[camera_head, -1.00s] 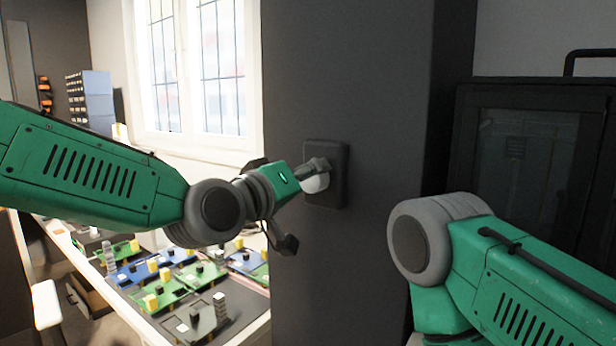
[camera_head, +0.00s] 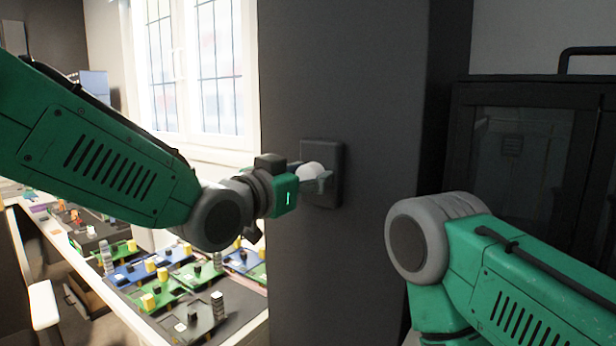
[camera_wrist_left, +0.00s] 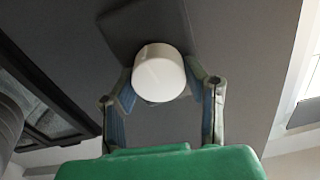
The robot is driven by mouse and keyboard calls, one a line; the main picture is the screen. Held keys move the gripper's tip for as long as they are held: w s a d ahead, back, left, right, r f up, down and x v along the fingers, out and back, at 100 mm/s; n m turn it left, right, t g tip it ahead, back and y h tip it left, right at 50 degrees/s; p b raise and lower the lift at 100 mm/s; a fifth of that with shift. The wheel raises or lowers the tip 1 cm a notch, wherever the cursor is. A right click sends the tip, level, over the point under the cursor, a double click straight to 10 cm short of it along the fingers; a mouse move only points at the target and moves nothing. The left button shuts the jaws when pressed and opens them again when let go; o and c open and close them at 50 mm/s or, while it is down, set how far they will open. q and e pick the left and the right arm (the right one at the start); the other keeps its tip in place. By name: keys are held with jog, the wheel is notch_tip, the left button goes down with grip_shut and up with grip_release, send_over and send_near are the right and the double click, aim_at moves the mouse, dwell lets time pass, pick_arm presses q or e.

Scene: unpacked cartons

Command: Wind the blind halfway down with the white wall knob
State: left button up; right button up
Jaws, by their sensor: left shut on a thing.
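The white knob (camera_head: 312,170) sits on a dark wall plate (camera_head: 336,165) on the dark grey pillar. In the left wrist view the knob (camera_wrist_left: 158,72) is between the two fingers of my left gripper (camera_wrist_left: 160,85), which is shut on it. In the head view the left gripper (camera_head: 318,181) reaches the knob from the left, and a finger covers its lower part. The window (camera_head: 200,70) shows at the upper left. No blind can be made out over its visible part. My right arm is at the lower right, its gripper out of view.
A bench (camera_head: 245,325) with several green and blue circuit boards (camera_head: 185,275) stands below the window, left of the pillar (camera_head: 385,120). A dark glass-fronted cabinet (camera_head: 525,160) stands at the right, behind my right arm.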

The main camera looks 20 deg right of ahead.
pick_arm(q)
jog(key=shift+f+m, duration=0.5)
jog(key=shift+f, duration=0.05)
jog(key=o, duration=1.2)
jog(key=shift+c, duration=0.2)
jog(key=shift+w+d+r, duration=0.1)
jog(key=shift+w, duration=0.05)
jog(key=shift+r, duration=0.15)
jog(key=v, duration=1.1)
jog(key=shift+s+a, duration=0.3)
